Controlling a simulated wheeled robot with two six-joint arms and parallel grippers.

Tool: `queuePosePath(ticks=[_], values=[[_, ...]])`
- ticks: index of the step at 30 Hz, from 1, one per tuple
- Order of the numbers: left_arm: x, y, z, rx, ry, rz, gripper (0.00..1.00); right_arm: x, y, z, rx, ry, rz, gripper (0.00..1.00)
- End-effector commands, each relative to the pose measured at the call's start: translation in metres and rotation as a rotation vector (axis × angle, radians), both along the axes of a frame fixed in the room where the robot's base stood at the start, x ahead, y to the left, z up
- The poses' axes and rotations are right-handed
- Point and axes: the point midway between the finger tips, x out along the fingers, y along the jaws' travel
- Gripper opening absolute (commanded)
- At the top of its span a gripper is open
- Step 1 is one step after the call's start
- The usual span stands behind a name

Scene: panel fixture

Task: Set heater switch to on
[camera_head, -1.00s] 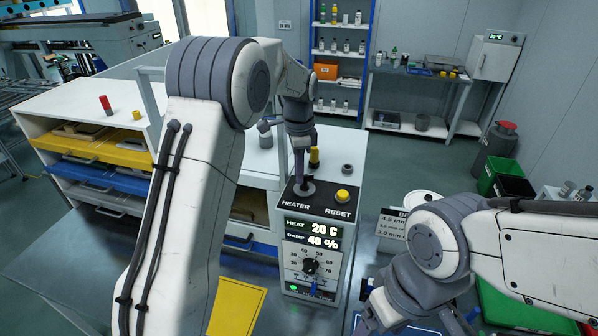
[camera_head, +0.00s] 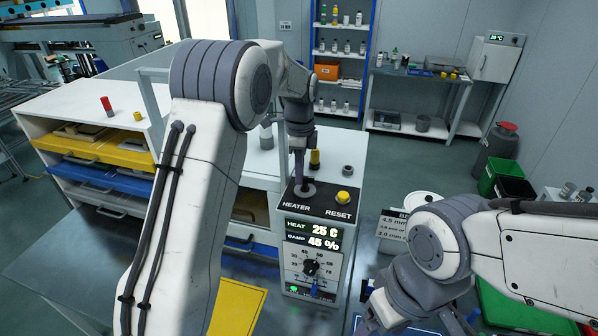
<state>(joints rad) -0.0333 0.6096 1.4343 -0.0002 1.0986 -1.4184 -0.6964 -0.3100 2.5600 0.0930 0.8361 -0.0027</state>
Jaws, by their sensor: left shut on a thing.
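The control box (camera_head: 312,240) stands on the grey bench, with a black top labelled HEATER and RESET. The heater switch (camera_head: 305,191) shows as a round grey base above the HEATER label; its lever is hidden by my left gripper. My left gripper (camera_head: 300,178) points down and is shut on the heater switch. The display (camera_head: 313,233) reads HEAT 25 C and DAMP 45 %. My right gripper (camera_head: 415,325) is at the bottom edge, right of the box, its fingers apart and partly cut off.
A yellow reset button (camera_head: 343,196) sits right of the switch. A dial (camera_head: 311,267) is on the box front. A drawer cabinet (camera_head: 92,150) stands at left, and a yellow sheet (camera_head: 237,310) lies before the box. A white labelled container (camera_head: 393,228) is at right.

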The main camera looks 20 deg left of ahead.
Motion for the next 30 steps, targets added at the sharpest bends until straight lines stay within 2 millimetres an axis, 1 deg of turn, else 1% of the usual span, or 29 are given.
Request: queuePosePath(ticks=[3,4,6,15,19,23,30], values=[[0.002,-0.001,0.002,-0.002,-0.008,0.002,0.0,0.0,0.0,0.0,0.0,0.0,0.0,0.77],[0.002,-0.001,0.003,-0.002,-0.008,0.002,0.23,0.0,0.0,0.0,0.0,0.0,0.0,0.77],[0.002,-0.001,0.002,-0.002,-0.007,0.002,0.45,0.0,0.0,0.0,0.0,0.0,0.0,0.77],[0.001,0.0,0.001,-0.001,-0.003,0.002,0.45,0.0,0.0,0.0,0.0,0.0,0.0,0.77],[0.002,0.0,0.008,0.0,-0.006,0.002,0.45,0.0,0.0,-0.006,0.0,0.0,0.0,0.77],[0.002,0.0,0.029,-0.001,-0.009,0.002,0.45,0.0,0.0,-0.016,0.0,0.0,0.001,0.77],[0.002,0.0,0.078,-0.001,-0.009,0.002,0.45,0.0,0.0,-0.029,0.0,0.0,0.003,0.77]])
